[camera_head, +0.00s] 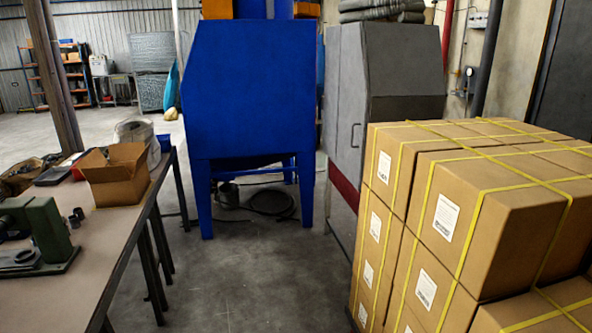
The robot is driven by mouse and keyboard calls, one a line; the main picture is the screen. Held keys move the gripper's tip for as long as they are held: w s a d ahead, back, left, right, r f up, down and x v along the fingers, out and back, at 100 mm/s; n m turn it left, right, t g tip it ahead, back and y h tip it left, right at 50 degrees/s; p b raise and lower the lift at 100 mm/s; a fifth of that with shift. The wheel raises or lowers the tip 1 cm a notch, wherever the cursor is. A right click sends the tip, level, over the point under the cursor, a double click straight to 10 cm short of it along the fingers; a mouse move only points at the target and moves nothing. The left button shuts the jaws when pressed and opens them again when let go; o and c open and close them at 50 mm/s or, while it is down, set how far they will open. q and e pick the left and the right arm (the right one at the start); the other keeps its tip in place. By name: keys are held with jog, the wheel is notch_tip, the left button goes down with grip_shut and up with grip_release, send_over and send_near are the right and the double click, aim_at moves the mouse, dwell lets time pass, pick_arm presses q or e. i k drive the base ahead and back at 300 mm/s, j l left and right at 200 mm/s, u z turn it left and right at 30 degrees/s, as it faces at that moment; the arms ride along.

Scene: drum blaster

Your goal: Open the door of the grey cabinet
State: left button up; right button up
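The grey cabinet (400,70) stands right of centre, behind the stacked boxes. Its door (345,110) faces left toward the open floor and looks shut. A dark bar handle (354,135) sits on the door near its right edge. A red band crosses the lower part of the cabinet. The boxes hide the cabinet's lower right. Neither of my grippers shows in the head view.
Strapped cardboard boxes (500,205) fill the right front, close to the cabinet. A blue machine (250,90) stands left of the cabinet. A workbench (100,235) with an open carton (115,175) lines the left. Bare floor (240,270) lies between.

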aim_at(354, 90)
jog(key=i+u, duration=0.3)
jog(key=i, duration=0.95)
